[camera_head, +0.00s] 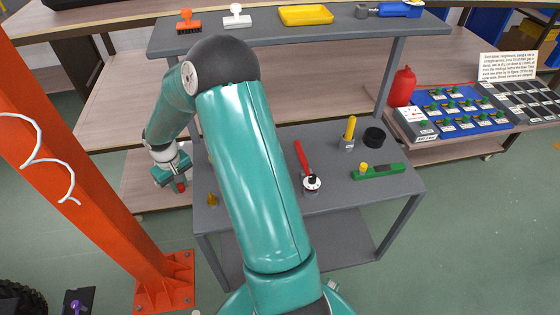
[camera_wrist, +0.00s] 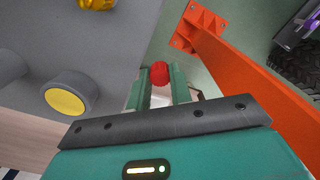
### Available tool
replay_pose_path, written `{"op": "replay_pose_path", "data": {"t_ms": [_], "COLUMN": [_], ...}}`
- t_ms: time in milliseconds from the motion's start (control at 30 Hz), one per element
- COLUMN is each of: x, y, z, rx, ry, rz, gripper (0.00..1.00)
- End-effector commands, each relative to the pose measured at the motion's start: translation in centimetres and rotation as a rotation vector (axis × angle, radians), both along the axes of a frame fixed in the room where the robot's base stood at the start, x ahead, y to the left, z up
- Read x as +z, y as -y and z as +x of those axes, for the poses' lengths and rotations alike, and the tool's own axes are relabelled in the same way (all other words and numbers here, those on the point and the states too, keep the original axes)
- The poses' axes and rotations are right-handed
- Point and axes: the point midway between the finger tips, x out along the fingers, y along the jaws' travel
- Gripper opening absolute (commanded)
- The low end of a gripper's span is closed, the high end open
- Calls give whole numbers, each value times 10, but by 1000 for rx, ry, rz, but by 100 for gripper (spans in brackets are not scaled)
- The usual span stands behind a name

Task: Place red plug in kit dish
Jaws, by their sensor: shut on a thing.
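My gripper (camera_head: 177,180) is at the left end of the grey cart, just off its edge. In the wrist view its two green fingers are shut on the red plug (camera_wrist: 160,72), whose rounded end shows between the fingertips. The red plug (camera_head: 181,187) also shows as a small red spot below the gripper in the head view. I cannot tell for sure which thing is the kit dish.
An orange post (camera_head: 85,170) with a bolted foot stands left of my gripper. The grey cart (camera_head: 385,185) holds a red-handled tool (camera_head: 302,158), a yellow-handled item (camera_head: 349,130) and a green bar (camera_head: 379,171). A red bottle (camera_head: 402,86) stands on the bench at right.

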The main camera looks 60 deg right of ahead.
Motion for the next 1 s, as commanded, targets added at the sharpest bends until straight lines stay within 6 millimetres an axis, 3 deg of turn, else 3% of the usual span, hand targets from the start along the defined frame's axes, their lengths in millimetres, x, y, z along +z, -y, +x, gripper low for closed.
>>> {"op": "replay_pose_path", "data": {"t_ms": [100,500,800,1000], "x": [8,34,52,64], "y": [39,146,212,245], "z": [-17,-87,-155,-204], "rx": [-43,-150,-232,-283], "ry": [0,0,0,-3], "rz": [0,0,-1,0], "gripper": [0,0,0,0]}}
